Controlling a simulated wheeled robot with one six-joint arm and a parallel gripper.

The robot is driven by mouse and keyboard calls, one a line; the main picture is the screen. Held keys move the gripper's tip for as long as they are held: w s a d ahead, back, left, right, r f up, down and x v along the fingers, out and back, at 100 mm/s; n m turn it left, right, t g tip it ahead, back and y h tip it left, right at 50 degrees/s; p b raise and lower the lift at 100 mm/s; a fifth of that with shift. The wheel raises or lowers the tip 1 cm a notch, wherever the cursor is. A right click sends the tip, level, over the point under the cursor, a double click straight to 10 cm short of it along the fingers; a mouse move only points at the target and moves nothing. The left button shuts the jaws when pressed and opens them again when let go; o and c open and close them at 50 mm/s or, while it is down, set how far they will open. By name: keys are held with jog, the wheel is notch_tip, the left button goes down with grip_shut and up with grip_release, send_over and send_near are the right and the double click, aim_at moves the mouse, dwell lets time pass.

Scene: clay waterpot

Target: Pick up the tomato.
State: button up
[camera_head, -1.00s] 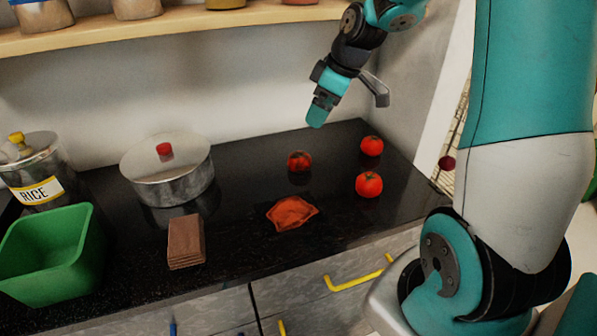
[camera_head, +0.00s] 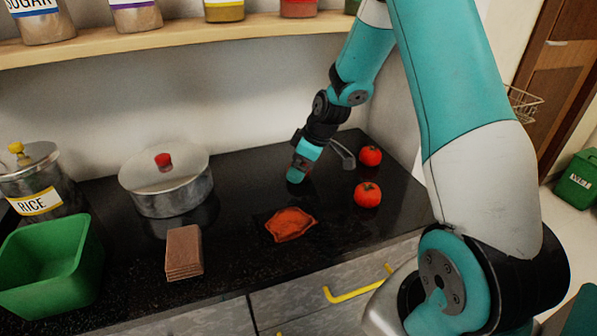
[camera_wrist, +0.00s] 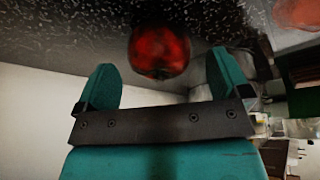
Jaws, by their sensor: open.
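My gripper (camera_head: 297,178) points down at the black counter, in the place where the leftmost tomato stood, and hides that tomato in the head view. In the wrist view this red tomato (camera_wrist: 158,48) lies ahead of my two teal fingers, in line with the gap between them. My gripper (camera_wrist: 160,78) is open, and I see no finger touching the tomato. Two other tomatoes stand to the right: one at the back (camera_head: 371,156) and one nearer the front (camera_head: 367,194).
An orange-red cloth-like item (camera_head: 290,224) lies in front of my gripper. A lidded pot (camera_head: 168,188), a brown block (camera_head: 184,250), a green bin (camera_head: 45,275) and a rice jar (camera_head: 35,190) stand to the left. A shelf (camera_head: 180,33) with jars runs above.

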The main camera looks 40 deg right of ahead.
jog(key=shift+x, duration=1.25)
jog(key=c, duration=1)
notch_tip(320, 180, up, 10)
jog(key=shift+r, duration=0.1)
